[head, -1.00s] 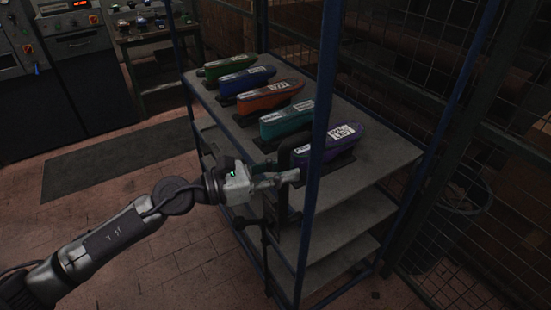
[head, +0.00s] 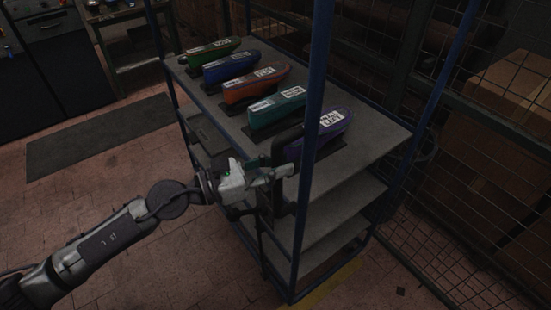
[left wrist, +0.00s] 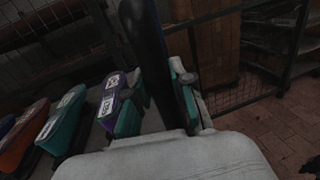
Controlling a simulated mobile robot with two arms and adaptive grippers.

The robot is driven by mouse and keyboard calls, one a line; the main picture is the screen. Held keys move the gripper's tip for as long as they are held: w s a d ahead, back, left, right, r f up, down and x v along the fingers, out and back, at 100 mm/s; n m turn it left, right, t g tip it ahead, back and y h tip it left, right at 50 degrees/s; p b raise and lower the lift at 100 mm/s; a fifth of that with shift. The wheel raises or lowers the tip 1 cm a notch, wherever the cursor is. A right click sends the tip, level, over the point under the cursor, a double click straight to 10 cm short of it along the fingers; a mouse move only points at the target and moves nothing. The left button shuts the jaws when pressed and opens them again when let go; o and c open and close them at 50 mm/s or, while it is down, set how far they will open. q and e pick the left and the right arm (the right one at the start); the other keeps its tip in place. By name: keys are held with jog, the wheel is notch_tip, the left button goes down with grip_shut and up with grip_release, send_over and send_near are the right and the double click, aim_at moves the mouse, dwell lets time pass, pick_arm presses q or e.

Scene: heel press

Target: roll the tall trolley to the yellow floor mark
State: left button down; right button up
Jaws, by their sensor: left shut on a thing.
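The tall trolley (head: 375,140) has blue posts and grey shelves. Its top shelf carries a row of coloured, labelled shoe-shaped pieces. My left gripper (head: 281,174) is shut on the trolley's dark upright handle (head: 278,203) at the near side, beside the purple piece (head: 320,137). The left wrist view shows the dark bar (left wrist: 150,55) between the fingers. The yellow floor mark (head: 332,287) shows as a strip by the trolley's near foot; the rest of it is hidden behind the trolley or out of frame.
A wire mesh fence (head: 460,215) runs along the right, with cardboard boxes (head: 510,85) behind it. A dark floor mat (head: 95,138) lies at the left. A bench (head: 125,45) and machines stand at the back left. The tiled floor left of the trolley is clear.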

pick_arm(q)
jog(key=shift+w+a, duration=0.45)
jog(key=shift+w, duration=0.25)
jog(key=c, duration=1.4)
grip_release()
jog(key=shift+c, duration=0.2)
jog(key=o, duration=0.5)
jog(key=shift+s+d, duration=0.2)
jog(key=shift+s, duration=0.1)
jog(key=shift+c, duration=0.2)
jog(key=v, duration=0.7)
jog(key=shift+a, duration=0.2)
jog(key=shift+s, duration=0.15)
